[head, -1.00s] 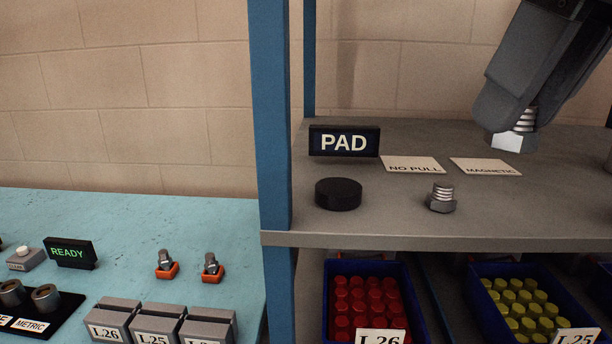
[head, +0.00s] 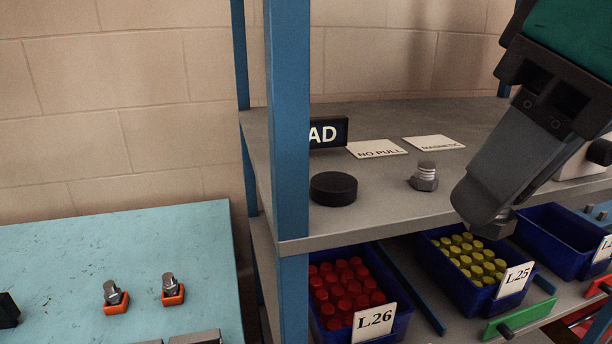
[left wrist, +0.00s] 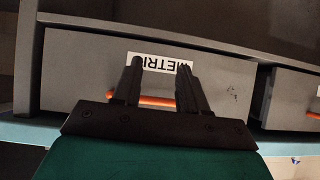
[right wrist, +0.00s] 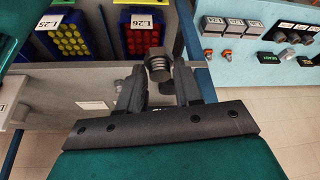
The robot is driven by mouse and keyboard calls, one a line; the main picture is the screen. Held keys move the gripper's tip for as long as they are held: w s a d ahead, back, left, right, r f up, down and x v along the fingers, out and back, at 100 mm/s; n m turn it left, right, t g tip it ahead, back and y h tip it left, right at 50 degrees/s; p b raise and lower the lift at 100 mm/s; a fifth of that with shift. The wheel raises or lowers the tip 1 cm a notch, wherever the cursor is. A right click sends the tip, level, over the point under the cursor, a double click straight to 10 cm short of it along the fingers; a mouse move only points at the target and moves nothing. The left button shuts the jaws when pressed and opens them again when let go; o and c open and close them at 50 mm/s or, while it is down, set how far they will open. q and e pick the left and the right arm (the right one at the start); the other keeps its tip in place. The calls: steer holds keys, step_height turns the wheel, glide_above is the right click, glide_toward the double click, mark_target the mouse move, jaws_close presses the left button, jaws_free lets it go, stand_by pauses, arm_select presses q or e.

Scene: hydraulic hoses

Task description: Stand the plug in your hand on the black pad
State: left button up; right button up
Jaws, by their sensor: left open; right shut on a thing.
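In the head view the fingers mostly hide this plug (head: 498,226). A second plug (head: 424,178) stands on the shelf between pad and gripper. My left gripper (left wrist: 163,78) is open before a drawer (left wrist: 75,72).
The PAD sign (head: 330,131) is partly hidden by a blue post (head: 287,130). Two flat cards, NO PULL (head: 377,148) and MAGNETIC (head: 433,143), lie behind. Bins of red caps (head: 358,326) and yellow caps (head: 455,285) are below. The shelf around the pad is mostly clear.

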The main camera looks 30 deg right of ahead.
steer(key=shift+w+a+f, duration=0.1)
steer(key=shift+f, duration=0.05)
steer(key=w, duration=1.7)
steer(key=shift+w, duration=0.3)
steer(key=shift+f, duration=1.75)
steer(key=shift+f, duration=0.2)
steer(key=o, duration=1.1)
steer(key=shift+c, duration=0.2)
steer(key=shift+r, duration=0.1)
